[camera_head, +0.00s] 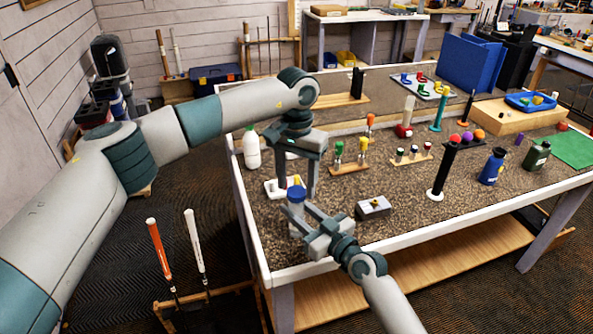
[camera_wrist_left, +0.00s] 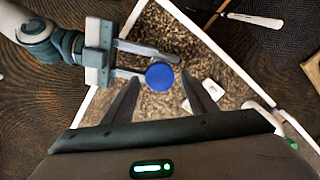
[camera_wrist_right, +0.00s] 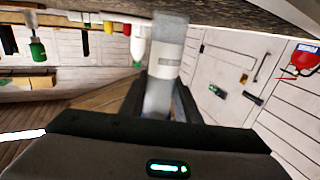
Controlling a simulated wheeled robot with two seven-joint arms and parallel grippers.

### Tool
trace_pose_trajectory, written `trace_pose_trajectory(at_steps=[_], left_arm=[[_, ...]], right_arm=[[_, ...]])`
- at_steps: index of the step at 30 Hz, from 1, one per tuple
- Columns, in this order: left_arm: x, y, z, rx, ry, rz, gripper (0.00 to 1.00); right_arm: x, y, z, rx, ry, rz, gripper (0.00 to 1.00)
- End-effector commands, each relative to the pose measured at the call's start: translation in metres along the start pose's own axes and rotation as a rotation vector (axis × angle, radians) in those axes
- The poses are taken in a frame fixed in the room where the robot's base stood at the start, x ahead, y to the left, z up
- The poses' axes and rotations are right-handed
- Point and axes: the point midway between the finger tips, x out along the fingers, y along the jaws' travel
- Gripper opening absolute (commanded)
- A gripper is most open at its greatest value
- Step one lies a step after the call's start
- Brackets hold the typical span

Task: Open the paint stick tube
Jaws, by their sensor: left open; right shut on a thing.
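The paint stick tube is a grey cylinder (camera_wrist_right: 165,65) with a pale label band, seen between my right gripper's fingers in the right wrist view. Its blue cap (camera_head: 296,194) faces up in the head view, so the tube stands about upright. My right gripper (camera_head: 297,222) is shut on the tube's body from the right. My left gripper (camera_wrist_left: 161,84) points down over the tube, its open fingers on either side of the round blue cap (camera_wrist_left: 160,76). I cannot tell whether a finger touches the cap.
The tube is near the left edge of the speckled table (camera_head: 400,205). A white tray (camera_head: 275,188) and white bottle (camera_head: 252,148) stand behind it. A grey box (camera_head: 373,208) is to the right. A ball stand (camera_head: 440,175), bottles and small racks fill the table farther right.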

Motion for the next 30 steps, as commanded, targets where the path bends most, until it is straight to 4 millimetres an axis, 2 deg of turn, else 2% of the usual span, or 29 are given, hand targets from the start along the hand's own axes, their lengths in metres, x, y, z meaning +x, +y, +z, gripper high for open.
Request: trace_pose_trajectory(at_steps=[5, 14, 19, 20, 30], left_arm=[[0.0108, -0.0003, 0.0, 0.0, 0.0, -0.001, 0.52], [0.0123, -0.0002, 0.0, 0.0, 0.0, -0.001, 0.52], [0.0122, -0.0002, 0.0, 0.0, 0.0, -0.001, 0.14], [0.0122, -0.0002, 0.0, 0.0, 0.0, -0.001, 0.1], [0.012, -0.0004, 0.0, -0.064, 0.0, -0.001, 0.09]], right_arm=[[0.0, 0.0, 0.0002, 0.0, 0.0, 0.0, 0.0], [0.0, 0.0, 0.0003, 0.0, 0.0, 0.0, 0.0], [0.0, 0.0, 0.0003, 0.0, 0.0, 0.0, 0.0], [0.0, 0.0, 0.0003, 0.0, 0.0, 0.0, 0.0], [-0.0001, 0.0, 0.0003, 0.0, -0.001, 0.0, 0.0]])
